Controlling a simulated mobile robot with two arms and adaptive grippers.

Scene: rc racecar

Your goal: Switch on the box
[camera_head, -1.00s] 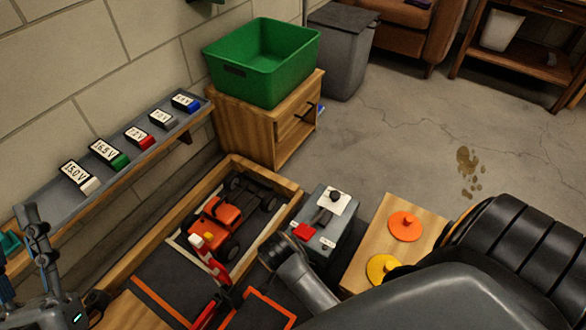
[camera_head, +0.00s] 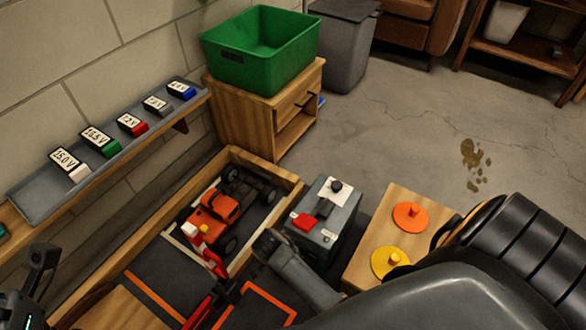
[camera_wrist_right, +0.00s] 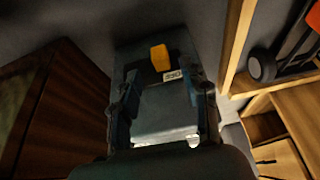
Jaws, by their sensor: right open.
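The grey box (camera_head: 335,240) stands on the floor right of the wooden-framed pit. Its top carries a white plate with a black knob (camera_head: 336,186), a dark lever and a red part (camera_head: 304,221). In the right wrist view the box (camera_wrist_right: 150,125) lies beneath my right gripper (camera_wrist_right: 165,76), whose fingers are apart and empty. An orange-yellow block (camera_wrist_right: 160,57) and a small white label (camera_wrist_right: 173,75) show between them; I cannot read the label surely. Contact with the box cannot be told. My left gripper (camera_head: 40,262) is partly visible at the lower left edge; its jaw state is unclear.
A wooden board (camera_head: 375,225) with orange and yellow discs stands to the right. Voltage-labelled packs lie on the wall shelf (camera_head: 45,197). A green bin (camera_head: 260,80) stands on a cabinet behind.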

